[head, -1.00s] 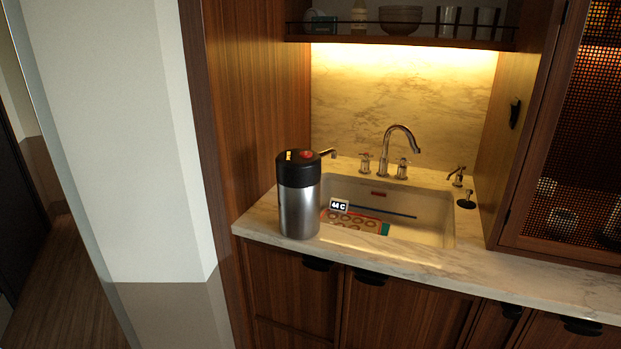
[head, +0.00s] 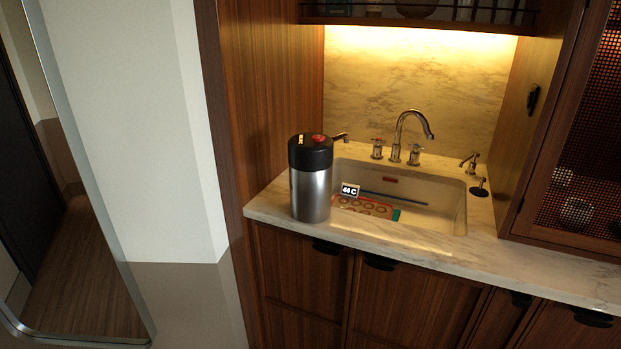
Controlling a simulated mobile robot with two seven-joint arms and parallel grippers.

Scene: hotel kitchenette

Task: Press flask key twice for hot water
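The flask (head: 311,192) stands upright on the marble counter, at the left front of the sink. It has a brushed steel body and a black top. A red key (head: 318,138) shows on the top, with a small lit mark beside it. A spout points right from the top, toward the sink. A small tag reading "44 C" (head: 350,190) shows just right of the flask. Neither of my grippers is in the head view.
The sink (head: 440,208) holds a patterned item (head: 366,206) and a blue stick. A curved faucet (head: 411,125) with two handles stands behind it. A shelf hangs above. A wood panel rises left of the flask. Counter continues right along the front.

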